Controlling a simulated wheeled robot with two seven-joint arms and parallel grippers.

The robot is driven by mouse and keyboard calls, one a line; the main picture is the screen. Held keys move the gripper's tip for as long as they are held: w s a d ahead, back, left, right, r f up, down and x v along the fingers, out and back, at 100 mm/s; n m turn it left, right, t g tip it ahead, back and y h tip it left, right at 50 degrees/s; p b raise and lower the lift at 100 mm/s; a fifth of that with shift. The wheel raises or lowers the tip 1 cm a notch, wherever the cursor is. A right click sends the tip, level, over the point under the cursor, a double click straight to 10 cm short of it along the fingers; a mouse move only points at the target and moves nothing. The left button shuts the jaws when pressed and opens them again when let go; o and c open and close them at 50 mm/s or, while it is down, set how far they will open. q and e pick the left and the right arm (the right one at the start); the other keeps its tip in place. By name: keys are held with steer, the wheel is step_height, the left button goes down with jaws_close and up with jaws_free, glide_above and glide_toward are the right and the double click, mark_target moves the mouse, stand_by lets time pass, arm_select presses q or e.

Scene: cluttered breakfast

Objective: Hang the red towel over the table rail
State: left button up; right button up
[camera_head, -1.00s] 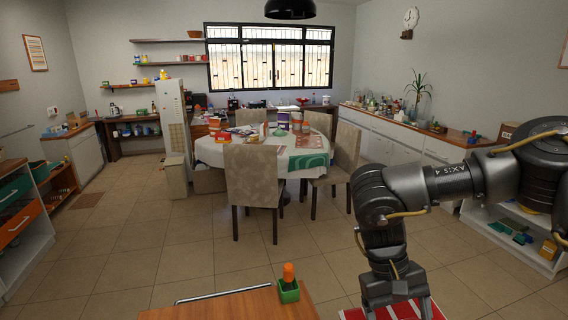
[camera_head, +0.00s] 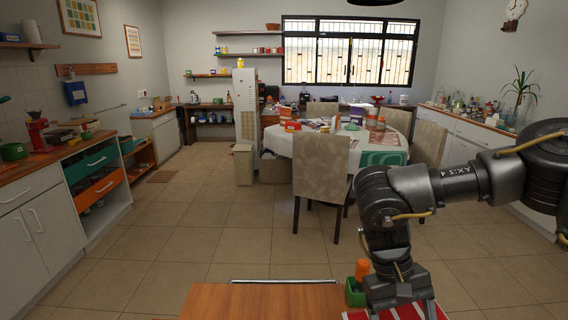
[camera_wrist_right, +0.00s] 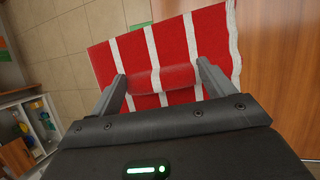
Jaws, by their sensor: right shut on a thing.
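The red towel with white stripes (camera_wrist_right: 172,45) is gripped between the two fingers of my right gripper (camera_wrist_right: 165,82) in the right wrist view. It spreads out flat beyond the fingers, with a rolled or bunched part between them. In the head view the towel (camera_head: 436,311) shows only in part, below my right wrist at the bottom edge. The table rail (camera_head: 285,281) is a thin metal bar along the far edge of a small wooden table (camera_head: 265,302), left of my right arm. My left gripper is out of view.
A green pot with an orange-topped thing (camera_head: 356,290) stands at the table's right end, close to my right gripper. Chairs (camera_head: 320,170) and a laid round table (camera_head: 385,146) are farther off. Cabinets (camera_head: 50,205) line the left wall. The tiled floor between is clear.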

step_height(320, 180, down, 8)
steer(key=b, duration=0.5)
steer(key=shift+s+r, duration=0.1)
steer(key=shift+r, duration=0.05)
steer(key=shift+f+b, duration=0.5)
steer(key=shift+b, duration=0.1)
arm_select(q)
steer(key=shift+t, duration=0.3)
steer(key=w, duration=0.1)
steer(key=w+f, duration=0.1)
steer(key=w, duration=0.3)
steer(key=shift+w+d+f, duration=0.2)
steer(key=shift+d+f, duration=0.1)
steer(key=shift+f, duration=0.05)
arm_select(e)
steer(key=shift+r, duration=0.1)
